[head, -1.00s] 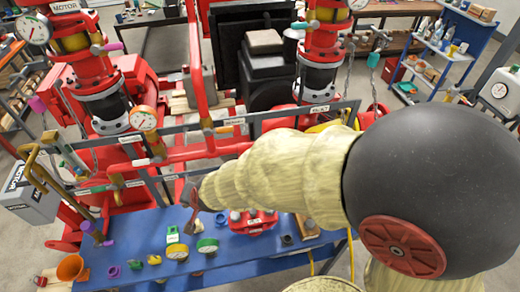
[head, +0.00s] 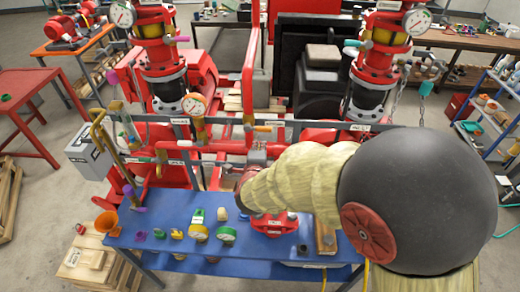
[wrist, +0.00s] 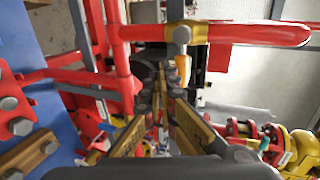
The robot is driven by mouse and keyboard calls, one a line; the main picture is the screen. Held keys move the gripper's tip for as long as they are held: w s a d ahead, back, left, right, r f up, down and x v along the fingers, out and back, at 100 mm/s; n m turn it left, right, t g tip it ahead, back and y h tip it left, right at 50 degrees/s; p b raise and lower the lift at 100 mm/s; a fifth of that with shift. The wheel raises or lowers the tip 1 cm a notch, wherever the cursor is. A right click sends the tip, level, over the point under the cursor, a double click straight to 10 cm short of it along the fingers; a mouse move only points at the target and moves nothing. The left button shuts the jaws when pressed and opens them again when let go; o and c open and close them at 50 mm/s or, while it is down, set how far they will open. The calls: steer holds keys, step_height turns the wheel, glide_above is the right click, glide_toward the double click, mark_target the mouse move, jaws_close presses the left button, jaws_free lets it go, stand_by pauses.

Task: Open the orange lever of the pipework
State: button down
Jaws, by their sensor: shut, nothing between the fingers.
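The orange lever (head: 263,128) sticks out to the right from a brass valve on the upright red pipe in the head view. In the wrist view the orange lever (wrist: 182,68) points down from the brass valve body (wrist: 185,33), crosswise to the red pipe. My gripper (wrist: 163,82) is shut and empty. Its fingertips show just left of and below the lever's free end in the picture; I cannot tell the depth gap, and no contact shows. In the head view my forearm hides most of the gripper, below the lever.
A grey rail (head: 215,118) with labels and red pipes crosses the skid. A blue table (head: 175,222) with gauges and fittings stands in front. Other coloured handles, such as a teal one (head: 425,88), are around. An orange funnel (head: 106,222) stands at the left.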

mark_target(257, 127)
steer(key=w, duration=0.2)
steer(key=w+p, duration=0.1)
steer(key=w, duration=0.2)
steer(key=w+d+f+p, duration=0.1)
steer(key=w, duration=0.1)
steer(key=shift+w+d, duration=0.1)
steer(key=shift+w, duration=0.25)
step_height(257, 127, up, 3)
steer(key=p, duration=0.4)
steer(key=shift+d, duration=0.1)
steer(key=shift+a+r, duration=0.2)
steer(key=shift+r, duration=0.5)
steer(key=shift+a+r, duration=0.45)
steer(key=shift+r, duration=0.2)
steer(key=shift+a+r+p, duration=0.35)
steer(key=shift+a+r, duration=0.15)
steer(key=shift+a, duration=0.1)
steer(key=shift+d+b, duration=0.6)
steer(key=shift+b, duration=0.1)
steer(key=v, duration=0.9)
